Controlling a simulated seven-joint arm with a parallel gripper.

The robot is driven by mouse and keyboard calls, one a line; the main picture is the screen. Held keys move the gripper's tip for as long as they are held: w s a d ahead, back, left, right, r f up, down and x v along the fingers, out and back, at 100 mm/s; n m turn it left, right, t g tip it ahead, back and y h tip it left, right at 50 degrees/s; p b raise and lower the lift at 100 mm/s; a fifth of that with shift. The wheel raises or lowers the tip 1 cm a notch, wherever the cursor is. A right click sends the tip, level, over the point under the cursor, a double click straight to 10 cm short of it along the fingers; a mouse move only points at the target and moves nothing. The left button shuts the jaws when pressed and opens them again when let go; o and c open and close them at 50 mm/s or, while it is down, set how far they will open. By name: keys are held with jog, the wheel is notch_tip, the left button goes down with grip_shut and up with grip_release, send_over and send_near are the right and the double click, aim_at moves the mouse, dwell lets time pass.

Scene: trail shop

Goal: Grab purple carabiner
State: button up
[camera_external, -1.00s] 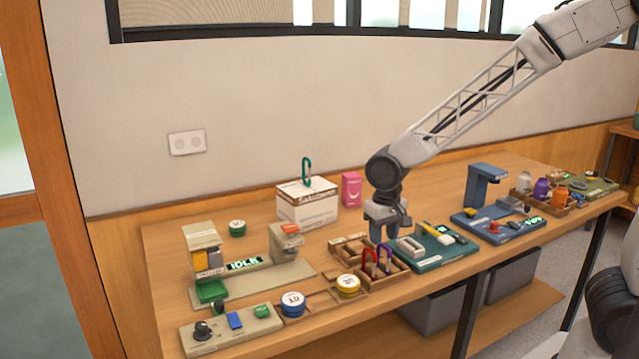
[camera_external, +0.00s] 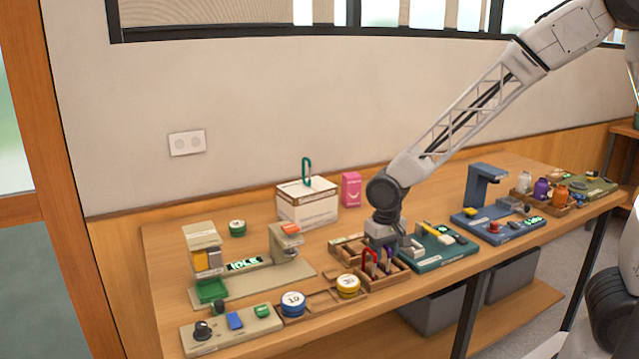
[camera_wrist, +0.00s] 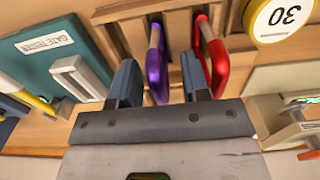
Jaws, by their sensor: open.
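The purple carabiner (camera_wrist: 157,62) stands upright in a wooden compartment tray (camera_external: 397,279). It lies between my gripper's two fingers in the wrist view, nearer the left finger. In the external view the purple carabiner (camera_external: 388,259) is partly hidden by my gripper. A red carabiner (camera_wrist: 211,60) stands beside it, just beyond the right finger; it also shows in the external view (camera_external: 370,263). My gripper (camera_wrist: 160,80) is open, pointing down at the tray (camera_external: 383,250). I cannot tell whether a finger touches either carabiner.
A teal tester board (camera_external: 445,262) is right of the tray. A yellow disc marked 30 (camera_external: 347,286) and a blue disc (camera_external: 292,304) are left. A white box (camera_external: 307,205) with a green carabiner (camera_external: 306,171) on top stands behind. The front table edge is close.

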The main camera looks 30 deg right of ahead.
dwell(0.3)
grip_shut()
jog(key=shift+r, duration=0.1)
jog(key=shift+r, duration=0.75)
notch_tip(320, 180, up, 2)
jog(key=s+d+r, duration=0.1)
jog(key=s+d, duration=0.8)
jog(key=s, duration=0.4)
jog(key=shift+s+r, duration=0.15)
jog(key=shift+r, duration=0.05)
